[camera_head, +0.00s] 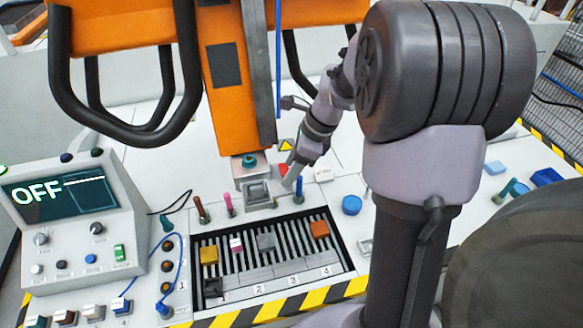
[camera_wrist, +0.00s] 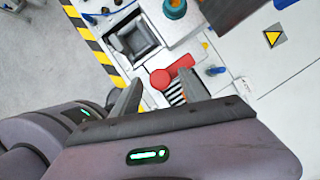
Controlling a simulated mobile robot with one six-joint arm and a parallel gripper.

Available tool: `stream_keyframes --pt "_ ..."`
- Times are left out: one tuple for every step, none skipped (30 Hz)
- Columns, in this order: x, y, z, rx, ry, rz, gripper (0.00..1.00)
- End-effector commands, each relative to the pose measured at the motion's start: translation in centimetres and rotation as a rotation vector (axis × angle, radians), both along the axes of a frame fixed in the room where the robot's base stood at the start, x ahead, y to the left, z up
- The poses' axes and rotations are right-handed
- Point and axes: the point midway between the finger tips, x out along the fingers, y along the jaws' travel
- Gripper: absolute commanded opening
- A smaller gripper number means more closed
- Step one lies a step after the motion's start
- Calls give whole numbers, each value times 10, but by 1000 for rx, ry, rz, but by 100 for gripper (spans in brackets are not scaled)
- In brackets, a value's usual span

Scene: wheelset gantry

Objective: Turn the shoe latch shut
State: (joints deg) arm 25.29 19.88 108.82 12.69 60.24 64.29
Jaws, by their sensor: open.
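A red latch (camera_wrist: 162,79) with a round end and a short arm lies on the white deck in the wrist view. I take it to be the shoe latch. A bit of red shows beside my gripper in the head view (camera_head: 284,169). A grey square shoe socket (camera_wrist: 133,42) sits beside the latch; it also shows in the head view (camera_head: 257,192). My gripper (camera_wrist: 158,90) is open and empty, its two fingers spread on either side of the latch's round end. I cannot tell whether they touch it. My arm partly hides the latch in the head view.
An orange gantry column (camera_head: 228,90) with black bars stands over a metal block (camera_head: 250,166) with a teal knob. In front is a slatted tray (camera_head: 265,285) with coloured blocks. A console (camera_head: 75,215) reading OFF stands left. Upright pegs (camera_head: 228,204) stand near the socket.

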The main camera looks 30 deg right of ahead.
Motion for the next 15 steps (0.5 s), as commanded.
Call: stream_keyframes --pt "0 0 0 0 0 0 52" --pt "0 0 0 0 0 0 50" --pt "0 0 0 0 0 0 42" --pt "0 0 0 0 0 0 36" --pt "0 0 1 0 0 0 30" --pt "0 0 1 0 0 0 23" --pt "0 0 1 0 0 0 17" --pt "0 0 1 0 0 0 11" --pt "0 0 1 0 0 0 3" --pt "0 0 1 0 0 0 0" --pt "0 0 1 0 0 0 0" --pt "0 0 1 0 0 1 0" --pt "0 0 1 0 0 1 0" --pt "0 0 1 0 -1 2 0" --pt "0 0 1 0 0 5 0"
